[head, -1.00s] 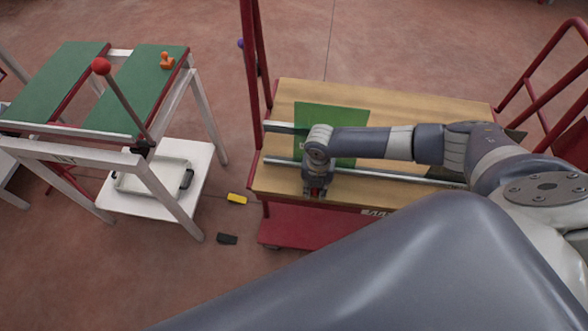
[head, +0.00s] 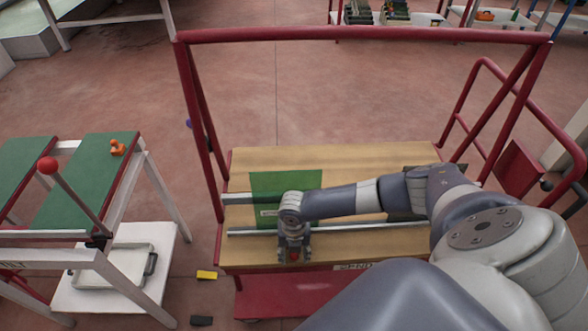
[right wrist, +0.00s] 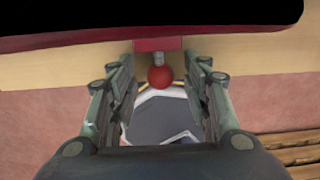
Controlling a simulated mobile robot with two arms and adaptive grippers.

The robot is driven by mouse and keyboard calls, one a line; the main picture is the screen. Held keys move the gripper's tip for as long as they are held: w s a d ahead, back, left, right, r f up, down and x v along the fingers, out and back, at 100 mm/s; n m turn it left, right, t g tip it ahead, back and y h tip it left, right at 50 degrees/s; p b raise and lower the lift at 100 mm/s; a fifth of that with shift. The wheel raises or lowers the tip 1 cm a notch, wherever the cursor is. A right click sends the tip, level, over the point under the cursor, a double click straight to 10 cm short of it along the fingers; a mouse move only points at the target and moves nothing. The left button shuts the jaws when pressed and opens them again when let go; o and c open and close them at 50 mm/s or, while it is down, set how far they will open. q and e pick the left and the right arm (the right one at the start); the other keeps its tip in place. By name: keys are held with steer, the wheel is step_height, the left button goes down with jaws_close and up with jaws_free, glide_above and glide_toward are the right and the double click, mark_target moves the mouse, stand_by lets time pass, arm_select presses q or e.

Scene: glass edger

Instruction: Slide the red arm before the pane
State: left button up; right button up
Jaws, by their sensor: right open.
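A green pane (head: 271,187) stands or lies on the wooden top of the red cart; I cannot tell which. My right gripper (head: 294,254) is at the near edge of the cart, in front of the pane. In the right wrist view the open fingers (right wrist: 160,100) have a red ball knob (right wrist: 161,77) between them, with a gap on both sides. The knob sits under a dark red block (right wrist: 158,45). The rest of the red arm is hidden by a dark shape across the top of that view. My left gripper is out of view.
The cart's wooden top (head: 370,155) has metal rails (head: 350,229) along it and a tall red frame (head: 360,34) behind. A yellow block (head: 207,275) lies on the floor.

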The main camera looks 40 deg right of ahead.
step_height(320, 180, up, 12)
stand_by(0.6)
